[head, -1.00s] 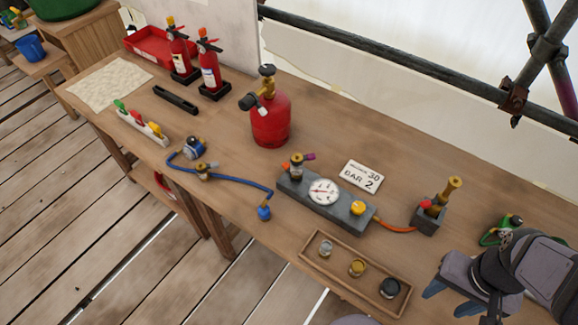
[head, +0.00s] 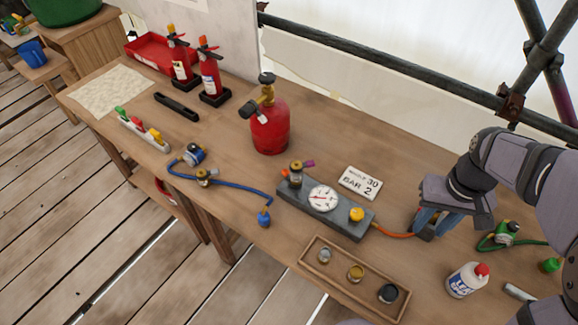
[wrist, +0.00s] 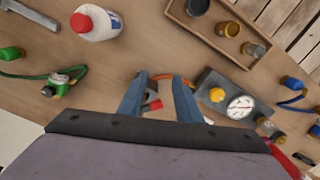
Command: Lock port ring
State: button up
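My gripper (head: 437,222) is over the small grey block (head: 424,236) at the right end of the orange hose (head: 394,235), and hides most of the block and its brass post. In the wrist view its two blue fingers (wrist: 160,100) are spread apart. A bit of the grey block and a red part (wrist: 154,105) show between them; I cannot tell whether the fingers touch anything. No part can be clearly picked out as the port ring. The grey gauge box (head: 325,208), with a white dial and yellow knob, stands to the left.
A wooden tray (head: 318,269) of small pots lies in front of the gauge box. A white bottle with a red cap (head: 467,280) and a green hose fitting (head: 507,232) are near my gripper. A red gas cylinder (head: 269,128) stands farther back.

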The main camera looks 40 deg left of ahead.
jog(key=w+a+r+n, duration=0.25)
jog(key=w+a, duration=0.25)
jog(key=a, duration=0.5)
jog(key=n+p, duration=0.3)
jog(key=n, duration=0.5)
send_over(288, 174)
notch_tip(288, 174, down, 4)
jog(key=shift+d+f+p, duration=0.1)
jog(key=shift+f+p, duration=1.2)
jog(key=shift+f, duration=2.35)
grip_shut()
